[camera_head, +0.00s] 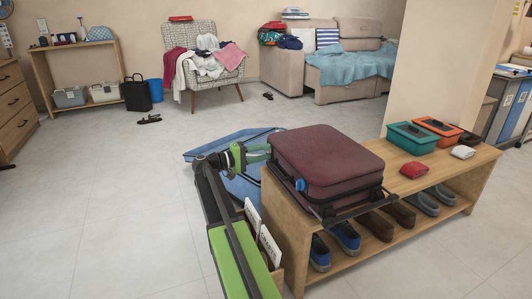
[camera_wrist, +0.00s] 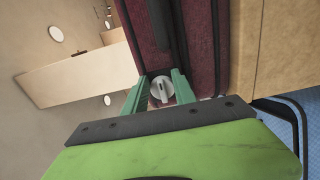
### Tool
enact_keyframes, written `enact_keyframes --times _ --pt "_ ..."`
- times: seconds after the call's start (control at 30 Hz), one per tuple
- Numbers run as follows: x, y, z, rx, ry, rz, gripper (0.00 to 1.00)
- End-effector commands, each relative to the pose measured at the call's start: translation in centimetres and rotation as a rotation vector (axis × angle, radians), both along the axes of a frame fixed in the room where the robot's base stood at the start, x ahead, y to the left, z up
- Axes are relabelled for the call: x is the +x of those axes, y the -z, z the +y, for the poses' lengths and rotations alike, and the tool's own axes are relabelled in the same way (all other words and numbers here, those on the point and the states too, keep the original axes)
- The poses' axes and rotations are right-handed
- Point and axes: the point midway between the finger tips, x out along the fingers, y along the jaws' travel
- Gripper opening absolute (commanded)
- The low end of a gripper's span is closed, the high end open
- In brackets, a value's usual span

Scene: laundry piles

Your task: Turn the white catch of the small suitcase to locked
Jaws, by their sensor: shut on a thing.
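The small suitcase (camera_head: 325,155) is maroon with black trim and lies flat on the wooden bench. Its side (camera_wrist: 203,50) fills the upper middle of the wrist view. The white catch (camera_wrist: 161,88) is a small round knob with a raised ridge that runs nearly upright in the wrist picture. My gripper (camera_wrist: 160,82) has a green finger on each side of the catch and is shut on it. In the head view my gripper (camera_head: 262,153) reaches the suitcase's left side, and the catch is hidden there. I cannot read any locked mark.
The bench (camera_head: 285,225) also bears a teal box (camera_head: 411,138), an orange box (camera_head: 438,128) and small red and white items, with shoes on its shelf. The floor to the left is clear.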

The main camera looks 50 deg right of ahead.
Motion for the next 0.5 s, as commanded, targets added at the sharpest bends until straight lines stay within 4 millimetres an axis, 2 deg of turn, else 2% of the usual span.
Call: enact_keyframes --times 0.07,0.1,0.27,0.5 --pt "0.26 -0.06 -0.25 -0.002 -0.008 0.001 0.00" --pt "0.26 -0.07 -0.24 -0.002 -0.008 0.001 0.34" --pt "0.23 -0.06 -0.17 -0.002 -0.007 0.001 0.54" --pt "0.18 -0.06 -0.09 -0.002 -0.005 0.002 0.55"
